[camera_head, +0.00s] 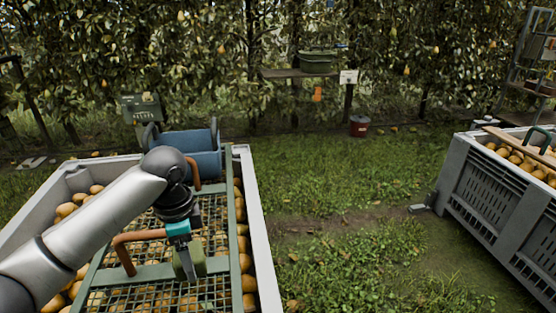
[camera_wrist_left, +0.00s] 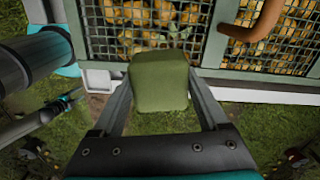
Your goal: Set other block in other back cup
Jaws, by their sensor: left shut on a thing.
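My left gripper (camera_head: 188,268) is shut on an olive-green block (camera_head: 195,258) above the front right part of the mesh-covered bin. The block also shows between the two fingers in the left wrist view (camera_wrist_left: 158,82), its top face toward the camera. A blue container (camera_head: 195,150) with dark end pieces stands at the back of the bin, partly hidden by my left arm. I cannot tell a separate back cup or its inside from this angle. My right gripper cannot be made out.
The green-framed mesh (camera_head: 215,285) with brown curved handles (camera_head: 140,236) lies over a grey bin (camera_head: 262,250) of pears. A second bin (camera_head: 482,190) stands at the right. Grass fills the gap between them. A dark red bucket (camera_head: 359,126) stands farther back.

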